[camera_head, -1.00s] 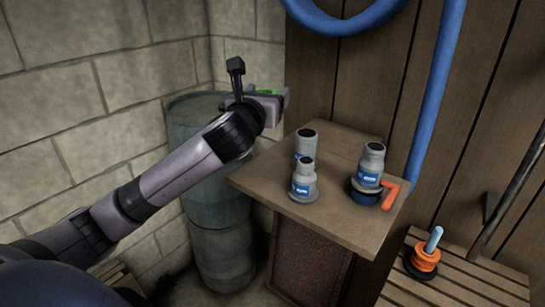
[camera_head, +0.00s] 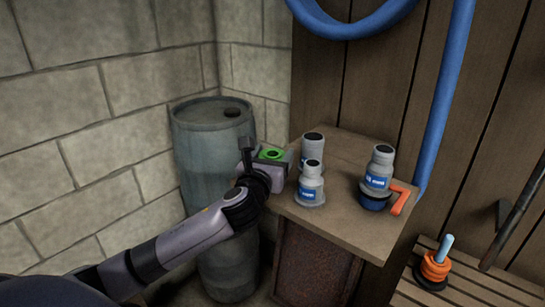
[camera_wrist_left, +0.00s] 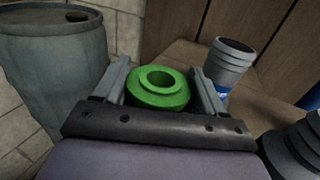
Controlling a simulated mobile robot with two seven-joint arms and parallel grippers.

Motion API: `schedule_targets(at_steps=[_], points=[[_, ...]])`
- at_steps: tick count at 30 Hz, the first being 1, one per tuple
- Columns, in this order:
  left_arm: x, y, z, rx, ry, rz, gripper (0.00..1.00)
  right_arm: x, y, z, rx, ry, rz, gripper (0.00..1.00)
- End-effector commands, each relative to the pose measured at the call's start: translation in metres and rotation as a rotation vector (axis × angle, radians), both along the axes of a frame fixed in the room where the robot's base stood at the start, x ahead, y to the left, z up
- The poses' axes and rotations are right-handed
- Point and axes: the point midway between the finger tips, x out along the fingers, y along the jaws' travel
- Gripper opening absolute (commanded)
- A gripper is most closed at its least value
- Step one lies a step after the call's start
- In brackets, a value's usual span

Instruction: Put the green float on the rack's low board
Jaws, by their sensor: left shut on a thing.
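The green float (camera_head: 271,154), a thick ring with a hole, is held by my left gripper (camera_head: 276,152) at the left edge of the wooden table. In the left wrist view the float (camera_wrist_left: 158,99) sits between the two fingers, hole facing up. My left gripper is shut on it. A low slatted wooden board (camera_head: 425,296) at the lower right, possibly part of the rack, carries an orange ringed piece (camera_head: 435,266) with a light blue stick. My right gripper is not in view.
The wooden table (camera_head: 345,222) holds several grey bottle-like fittings, one (camera_head: 311,185) close to my gripper, and an orange-handled piece (camera_head: 400,198). A grey-blue barrel (camera_head: 208,155) stands behind my left arm. A blue hose (camera_head: 447,100) hangs on the wall.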

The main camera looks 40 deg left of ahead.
Motion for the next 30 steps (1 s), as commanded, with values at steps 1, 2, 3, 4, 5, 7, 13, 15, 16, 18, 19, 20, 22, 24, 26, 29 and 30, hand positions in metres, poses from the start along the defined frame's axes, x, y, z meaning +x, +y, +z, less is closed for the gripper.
schedule_targets(at_steps=[1,2,3,4,5,7,13,15,16,18,19,20,22,24,26,29,30], points=[[0.0,0.0,0.001,0.0,-0.001,0.0,0.35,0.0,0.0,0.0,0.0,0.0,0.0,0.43],[0.0,0.0,0.001,0.0,-0.001,0.0,0.35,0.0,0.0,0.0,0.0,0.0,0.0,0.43],[0.0,0.0,0.001,0.0,-0.001,0.0,0.35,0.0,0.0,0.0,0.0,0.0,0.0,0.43],[0.0,0.0,0.0,0.0,-0.001,0.0,0.35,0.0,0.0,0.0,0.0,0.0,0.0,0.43],[0.0,0.0,-0.001,0.001,0.0,0.0,0.35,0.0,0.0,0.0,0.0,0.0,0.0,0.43],[0.0,0.0,-0.003,0.001,0.0,0.0,0.74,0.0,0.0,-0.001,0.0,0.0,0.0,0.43],[0.0,0.0,-0.002,0.001,0.0,0.0,0.96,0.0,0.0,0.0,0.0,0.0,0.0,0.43],[0.0,0.0,-0.002,0.001,0.0,0.0,0.96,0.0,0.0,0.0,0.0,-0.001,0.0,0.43],[0.0,0.0,-0.002,0.001,0.0,0.0,0.96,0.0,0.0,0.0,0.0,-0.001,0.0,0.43],[0.0,0.0,-0.001,0.0,0.0,0.0,0.96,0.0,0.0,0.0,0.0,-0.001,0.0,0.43],[0.0,0.0,0.0,0.0,-0.001,0.0,0.96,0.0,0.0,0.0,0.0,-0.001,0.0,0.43],[0.0,0.0,0.002,-0.001,-0.001,0.0,0.96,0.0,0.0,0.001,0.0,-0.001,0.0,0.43],[-0.004,-0.002,0.001,0.001,0.0,-0.002,0.96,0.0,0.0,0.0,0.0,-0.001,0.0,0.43],[-0.011,-0.004,0.0,0.002,0.001,-0.001,0.96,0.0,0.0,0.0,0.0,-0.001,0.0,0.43],[-0.019,-0.006,0.0,0.002,0.001,-0.002,0.96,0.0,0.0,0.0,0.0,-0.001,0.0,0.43],[-0.035,-0.012,0.0,0.002,0.002,-0.004,0.96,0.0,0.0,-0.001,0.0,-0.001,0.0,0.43],[-0.042,-0.014,0.0,0.001,0.003,-0.003,0.96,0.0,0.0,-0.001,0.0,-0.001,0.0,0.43]])
